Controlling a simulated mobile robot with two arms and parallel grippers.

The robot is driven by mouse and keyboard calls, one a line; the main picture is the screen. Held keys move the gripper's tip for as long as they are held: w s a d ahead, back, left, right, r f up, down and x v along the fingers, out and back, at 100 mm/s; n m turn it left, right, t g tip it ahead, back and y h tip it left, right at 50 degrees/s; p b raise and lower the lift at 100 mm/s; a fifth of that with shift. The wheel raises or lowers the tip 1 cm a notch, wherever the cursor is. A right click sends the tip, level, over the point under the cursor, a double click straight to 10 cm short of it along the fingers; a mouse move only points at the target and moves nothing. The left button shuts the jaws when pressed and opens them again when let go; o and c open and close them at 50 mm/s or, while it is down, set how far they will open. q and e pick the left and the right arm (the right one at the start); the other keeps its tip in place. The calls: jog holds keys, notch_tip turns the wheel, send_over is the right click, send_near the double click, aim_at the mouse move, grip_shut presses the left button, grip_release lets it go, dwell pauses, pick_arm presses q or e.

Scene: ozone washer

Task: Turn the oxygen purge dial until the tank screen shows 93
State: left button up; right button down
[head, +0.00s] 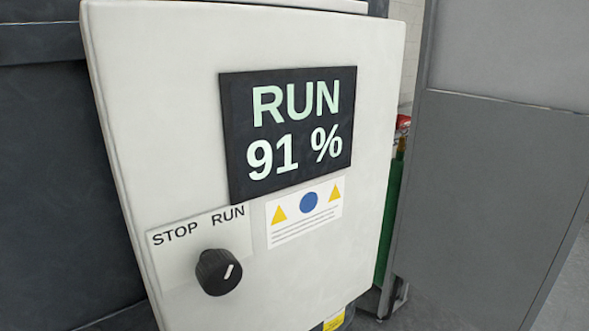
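A dark screen (290,132) on the front of a white cabinet (165,120) reads "RUN" and "91 %". A black round dial (218,272) sits low on the same cabinet face, below a white label plate (195,233) marked "STOP" and "RUN". No label naming oxygen purge can be read. Neither of my grippers is in the head view, and nothing touches the dial.
A warning sticker (305,212) with yellow triangles and a blue circle is under the screen. A green cylinder (389,215) stands behind the cabinet's right edge. A grey panel (490,190) fills the right side. The space before the cabinet face looks clear.

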pick_arm(q)
jog(key=shift+o, duration=0.3)
dwell(0.4)
jog(key=shift+o, duration=1.3)
